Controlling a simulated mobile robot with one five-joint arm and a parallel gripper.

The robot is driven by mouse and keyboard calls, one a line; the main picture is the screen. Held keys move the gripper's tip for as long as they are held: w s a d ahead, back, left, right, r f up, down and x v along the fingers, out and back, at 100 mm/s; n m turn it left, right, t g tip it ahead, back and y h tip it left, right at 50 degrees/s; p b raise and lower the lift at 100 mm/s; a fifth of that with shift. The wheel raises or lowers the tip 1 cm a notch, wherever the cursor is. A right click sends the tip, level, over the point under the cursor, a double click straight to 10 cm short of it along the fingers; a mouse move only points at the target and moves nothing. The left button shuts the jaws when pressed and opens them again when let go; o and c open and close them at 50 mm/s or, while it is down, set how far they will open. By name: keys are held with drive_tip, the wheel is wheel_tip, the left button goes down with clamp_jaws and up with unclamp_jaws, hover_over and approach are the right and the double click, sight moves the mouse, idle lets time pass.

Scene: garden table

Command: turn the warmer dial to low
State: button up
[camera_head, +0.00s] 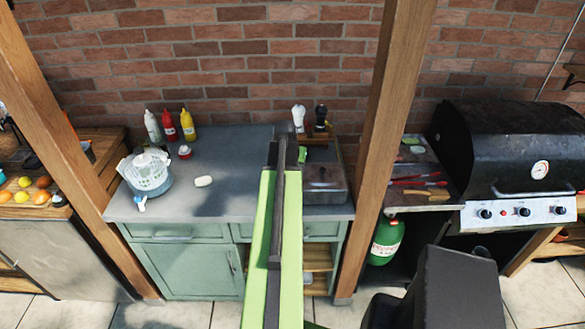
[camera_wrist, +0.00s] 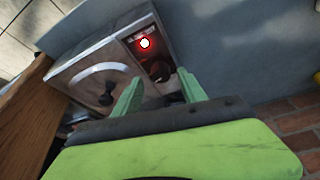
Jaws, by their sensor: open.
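The warmer is a metal box with a lid, at the right end of the grey counter in the head view (camera_head: 325,182). It also shows in the wrist view (camera_wrist: 72,78), where its lid has a dark knob. A dark panel along its side carries a glowing red light with a white centre and, below it, the dark round dial (camera_wrist: 159,70). I cannot read the dial's setting. My gripper (camera_wrist: 158,80) is open, its two green fingers pointing at the panel, one on either side of the dial. Contact cannot be told. In the head view my arm hides the dial.
Two mills (camera_head: 298,118) stand behind the warmer. A wooden post (camera_head: 385,130) stands right of the warmer, with a grill (camera_head: 510,150) beyond.

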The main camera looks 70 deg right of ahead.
drive_tip(key=p+v, duration=1.3)
drive_tip(key=v, duration=0.3)
drive_tip(key=shift+p, duration=0.3)
drive_tip(key=shift+d, duration=0.1)
